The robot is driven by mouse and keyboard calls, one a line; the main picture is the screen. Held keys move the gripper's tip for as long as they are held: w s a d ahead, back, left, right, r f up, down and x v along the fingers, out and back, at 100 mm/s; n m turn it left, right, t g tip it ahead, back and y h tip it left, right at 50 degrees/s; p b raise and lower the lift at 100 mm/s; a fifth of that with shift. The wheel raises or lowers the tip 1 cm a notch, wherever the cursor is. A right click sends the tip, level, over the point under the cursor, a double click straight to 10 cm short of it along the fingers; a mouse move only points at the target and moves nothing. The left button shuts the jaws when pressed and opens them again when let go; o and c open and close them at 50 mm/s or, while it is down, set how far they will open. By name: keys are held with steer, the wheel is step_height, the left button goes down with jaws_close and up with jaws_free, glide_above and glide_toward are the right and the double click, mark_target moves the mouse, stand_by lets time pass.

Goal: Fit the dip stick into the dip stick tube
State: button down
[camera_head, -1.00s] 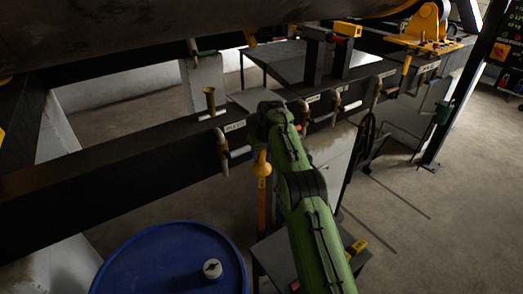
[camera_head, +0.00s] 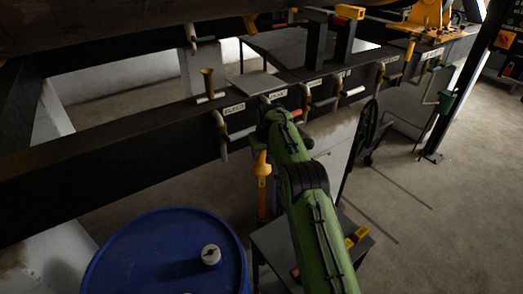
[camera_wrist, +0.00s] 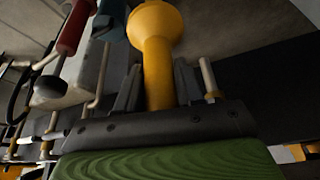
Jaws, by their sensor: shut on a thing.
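My gripper (camera_wrist: 158,85) is shut on a yellow piece (camera_wrist: 155,50) with a rounded, flared end, which looks like the dip stick's handle. The piece stands between the two dark fingers in the wrist view. In the head view my green arm hides the jaws. A yellow cone-shaped piece (camera_head: 262,168) shows just below the arm's end there, with an orange length under it; I cannot tell whether it is the held one. Several short bent pipes, such as a pale one (camera_head: 221,130), line the dark beam. I cannot tell which is the dip stick tube.
The dark beam (camera_head: 120,150) with labels and a brass funnel (camera_head: 207,82) crosses the view. A blue drum (camera_head: 150,250) stands at lower left. A handwheel (camera_head: 367,125) is right of the arm. A small dark table (camera_head: 265,240) is below. Floor is clear at right.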

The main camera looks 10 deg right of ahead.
steer(key=shift+f+b, duration=8.6)
steer(key=shift+f, duration=5.7)
steer(key=c, duration=0.6)
jaws_free()
steer(key=shift+c, duration=0.2)
step_height(320, 180, up, 15)
steer(key=p, duration=0.2)
glide_above(262, 203)
steer(key=s, duration=0.5)
steer(key=shift+d+f, duration=0.2)
steer(key=shift+d, duration=0.2)
